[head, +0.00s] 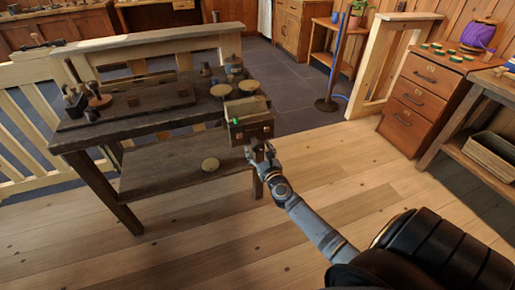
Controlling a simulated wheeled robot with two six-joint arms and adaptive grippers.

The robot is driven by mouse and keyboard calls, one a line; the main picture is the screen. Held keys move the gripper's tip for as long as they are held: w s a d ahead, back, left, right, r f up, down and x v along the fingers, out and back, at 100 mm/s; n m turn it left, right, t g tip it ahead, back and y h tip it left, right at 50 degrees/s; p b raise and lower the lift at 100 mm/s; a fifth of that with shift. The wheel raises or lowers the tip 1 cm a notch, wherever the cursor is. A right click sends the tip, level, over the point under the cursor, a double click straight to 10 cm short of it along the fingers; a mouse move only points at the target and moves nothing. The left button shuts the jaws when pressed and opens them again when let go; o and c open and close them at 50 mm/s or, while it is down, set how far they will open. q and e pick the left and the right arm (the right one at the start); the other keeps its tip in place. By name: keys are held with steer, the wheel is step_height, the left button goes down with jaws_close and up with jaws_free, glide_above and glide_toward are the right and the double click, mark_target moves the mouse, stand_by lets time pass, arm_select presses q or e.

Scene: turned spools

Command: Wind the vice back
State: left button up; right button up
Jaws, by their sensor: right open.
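A wooden vice (249,120) is fixed at the right front corner of the dark workbench (75,137). A small green piece (237,121) shows on the vice's left side. My right gripper (257,152) is at the front of the vice, just under its block, with my arm coming up from the lower right. Its fingers are small here and partly hidden against the vice, so I cannot tell whether they touch the handle. The gripper is open. My left gripper is not in view.
Several tools and round wooden pieces (249,86) lie on the benchtop. A drawer cabinet (421,94) stands at the right. The plank floor in front is clear.

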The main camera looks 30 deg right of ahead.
steer(key=shift+w+d, duration=0.1)
steer(key=shift+w, duration=0.45)
steer(key=shift+c, duration=0.4)
steer(key=c, duration=1.1)
